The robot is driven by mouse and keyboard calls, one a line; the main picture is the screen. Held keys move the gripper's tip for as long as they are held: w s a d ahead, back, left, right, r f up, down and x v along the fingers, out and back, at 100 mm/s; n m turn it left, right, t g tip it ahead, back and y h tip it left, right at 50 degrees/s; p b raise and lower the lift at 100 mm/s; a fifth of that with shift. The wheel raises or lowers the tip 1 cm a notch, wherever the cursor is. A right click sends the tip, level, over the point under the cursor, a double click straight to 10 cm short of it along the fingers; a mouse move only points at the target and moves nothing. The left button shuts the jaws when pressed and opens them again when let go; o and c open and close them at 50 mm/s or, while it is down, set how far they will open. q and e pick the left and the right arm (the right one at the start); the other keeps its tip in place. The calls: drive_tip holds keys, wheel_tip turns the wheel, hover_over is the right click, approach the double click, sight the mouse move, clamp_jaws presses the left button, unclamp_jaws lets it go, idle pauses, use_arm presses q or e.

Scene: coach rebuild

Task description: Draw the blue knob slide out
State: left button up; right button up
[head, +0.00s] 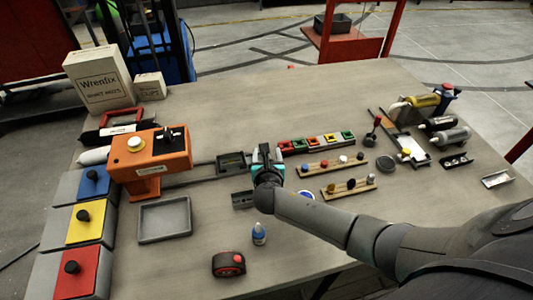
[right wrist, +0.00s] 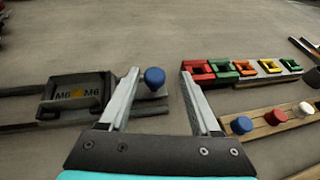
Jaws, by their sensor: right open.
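A blue knob (right wrist: 154,78) stands at the right end of a dark slide with a small tray (right wrist: 75,95) marked M6, seen in the right wrist view. The tray also shows in the head view (head: 232,160), just left of my right gripper (head: 266,158). My right gripper (right wrist: 160,74) is open, with the knob in the gap between its fingers, nearer the left finger. I cannot tell whether either finger touches it. In the head view the gripper hides the knob. My left gripper is not in view.
A row of coloured blocks (head: 316,142) and wooden peg strips (head: 332,165) lie right of the gripper. An orange machine (head: 150,160) and an empty grey tray (head: 165,219) stand to the left.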

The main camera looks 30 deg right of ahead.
drive_tip(key=shift+a+r, duration=0.1)
drive_tip(key=shift+a, duration=0.05)
drive_tip(key=p+v, duration=0.2)
drive_tip(key=v, duration=1.3)
drive_tip(key=shift+p, duration=0.35)
drive_tip(key=shift+s, duration=0.1)
